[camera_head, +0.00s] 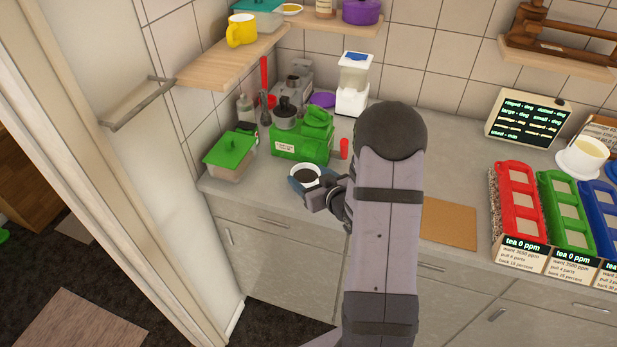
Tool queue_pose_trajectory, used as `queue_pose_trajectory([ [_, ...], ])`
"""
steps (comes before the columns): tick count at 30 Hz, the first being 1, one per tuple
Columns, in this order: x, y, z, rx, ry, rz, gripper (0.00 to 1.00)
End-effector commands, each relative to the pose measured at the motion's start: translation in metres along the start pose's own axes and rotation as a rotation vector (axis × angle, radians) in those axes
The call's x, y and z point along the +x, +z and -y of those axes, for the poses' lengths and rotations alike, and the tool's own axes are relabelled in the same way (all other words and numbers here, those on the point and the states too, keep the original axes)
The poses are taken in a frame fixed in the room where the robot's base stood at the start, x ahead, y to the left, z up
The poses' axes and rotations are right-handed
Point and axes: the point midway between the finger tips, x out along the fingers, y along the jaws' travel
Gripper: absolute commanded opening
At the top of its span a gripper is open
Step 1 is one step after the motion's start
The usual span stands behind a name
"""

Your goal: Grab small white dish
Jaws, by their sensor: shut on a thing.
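A small white dish (319,171) with a dark inside or dark contents is over the front left part of the grey counter, in front of the green box. My gripper (307,186) is at the dish's near side and is shut on it. Dark blue-grey finger parts show beside the dish. The dish looks roughly level. I cannot tell whether it touches the counter. My arm hides part of the counter to the right of it.
A green box (287,147), a green-lidded container (231,149) and a small red cylinder (344,148) stand close behind the dish. A white appliance (352,95) is farther back. A brown board (449,223) and red, green and blue trays lie right of my arm.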

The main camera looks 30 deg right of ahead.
Motion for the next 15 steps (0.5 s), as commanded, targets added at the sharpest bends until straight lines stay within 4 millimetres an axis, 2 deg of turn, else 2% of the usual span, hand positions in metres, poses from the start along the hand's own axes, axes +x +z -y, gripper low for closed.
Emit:
queue_pose_trajectory([
  [8, -0.007, -0.017, 0.000, -0.001, 0.000, -0.001, 0.36],
  [14, -0.016, -0.039, 0.000, -0.001, 0.001, -0.002, 0.36],
  [15, -0.023, -0.028, -0.001, 0.003, 0.003, 0.003, 0.36],
])
